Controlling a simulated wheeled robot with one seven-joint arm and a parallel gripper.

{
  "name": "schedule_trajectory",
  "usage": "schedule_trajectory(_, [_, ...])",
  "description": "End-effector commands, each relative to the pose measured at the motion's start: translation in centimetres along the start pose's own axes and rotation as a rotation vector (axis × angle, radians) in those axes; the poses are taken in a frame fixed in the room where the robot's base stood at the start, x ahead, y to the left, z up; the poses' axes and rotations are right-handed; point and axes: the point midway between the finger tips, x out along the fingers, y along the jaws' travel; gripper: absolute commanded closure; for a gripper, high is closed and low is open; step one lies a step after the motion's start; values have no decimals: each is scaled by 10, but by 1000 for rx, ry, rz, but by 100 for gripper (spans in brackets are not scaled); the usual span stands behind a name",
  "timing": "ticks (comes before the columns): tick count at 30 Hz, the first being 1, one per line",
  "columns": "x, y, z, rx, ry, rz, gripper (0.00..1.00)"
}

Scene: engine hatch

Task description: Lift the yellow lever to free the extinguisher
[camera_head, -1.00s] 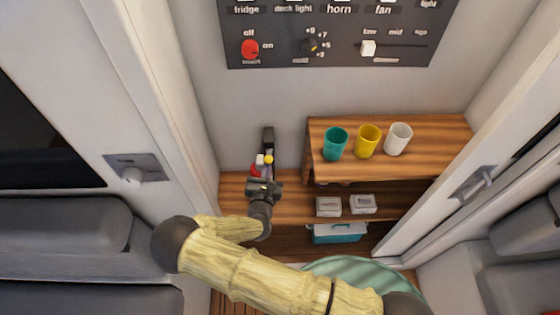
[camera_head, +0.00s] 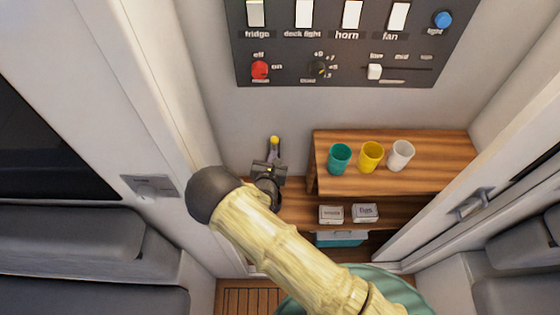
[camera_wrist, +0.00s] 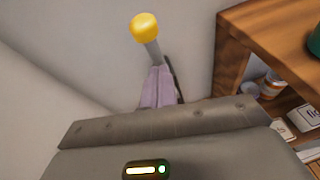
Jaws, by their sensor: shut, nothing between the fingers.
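The yellow lever knob (camera_head: 274,140) stands at the top of its short grey stem, in front of the back wall. In the wrist view the knob (camera_wrist: 145,27) and its stem rise just beyond my fingertips, with the stem tilted a little left. My gripper (camera_head: 273,152) points at the lever from below the knob. Its pale purple fingers (camera_wrist: 159,72) are together with nothing between them. The fingertips overlap the lower stem in view; I cannot tell whether they touch it. The extinguisher and the lever's base are hidden behind my gripper and arm.
A wooden shelf (camera_head: 400,185) stands right of my gripper, with teal (camera_head: 339,158), yellow (camera_head: 371,156) and white (camera_head: 401,155) cups on top. Small boxes (camera_head: 331,214) lie below. A switch panel (camera_head: 300,60) hangs above. A door frame (camera_head: 165,110) bounds the left.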

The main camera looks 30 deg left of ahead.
Motion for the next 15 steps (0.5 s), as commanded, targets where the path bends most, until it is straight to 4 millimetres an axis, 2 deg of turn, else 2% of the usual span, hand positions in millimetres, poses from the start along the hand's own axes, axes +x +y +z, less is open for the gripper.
schedule_trajectory(15, [12, 9, 14, 1, -11, 11, 100])
